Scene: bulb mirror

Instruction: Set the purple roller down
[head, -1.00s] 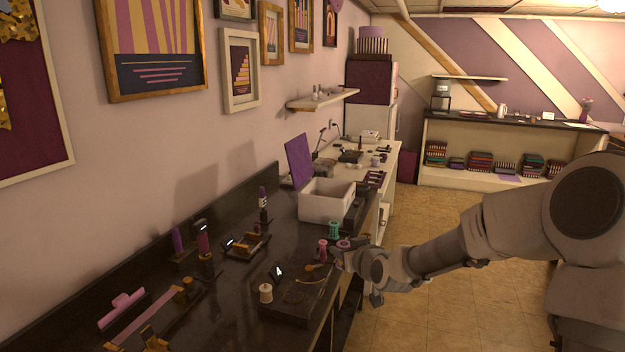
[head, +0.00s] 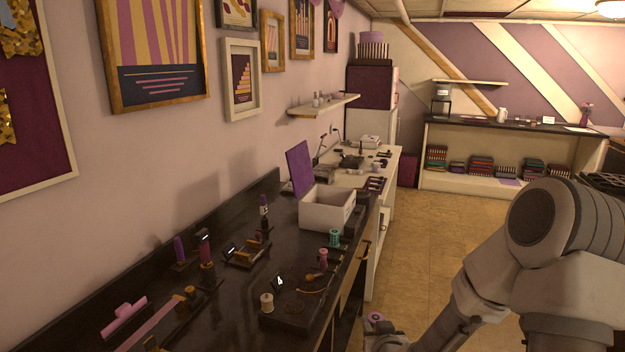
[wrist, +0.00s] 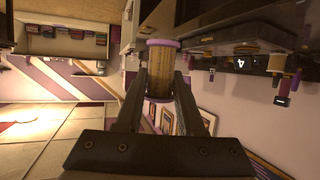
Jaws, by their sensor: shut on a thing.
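The purple roller (wrist: 161,96) has purple end rims and a pale gold middle. In the wrist view it sits between the two fingers of my gripper (wrist: 160,82), which is shut on it. In the head view the purple roller (head: 375,317) shows as a small purple ring low in the picture, to the right of the dark counter (head: 225,305). My gripper (head: 377,334) is there too, out past the counter's front edge and over the floor side, partly cut off by the frame's bottom. The roller is held in the air, apart from the counter.
A pink spool (head: 323,260) and a teal spool (head: 334,238) stand near the counter's front edge. A cream spool (head: 267,303) stands on a dark block (head: 297,317). A white box (head: 327,210) is farther back. Tiled floor (head: 420,240) is clear right of the counter.

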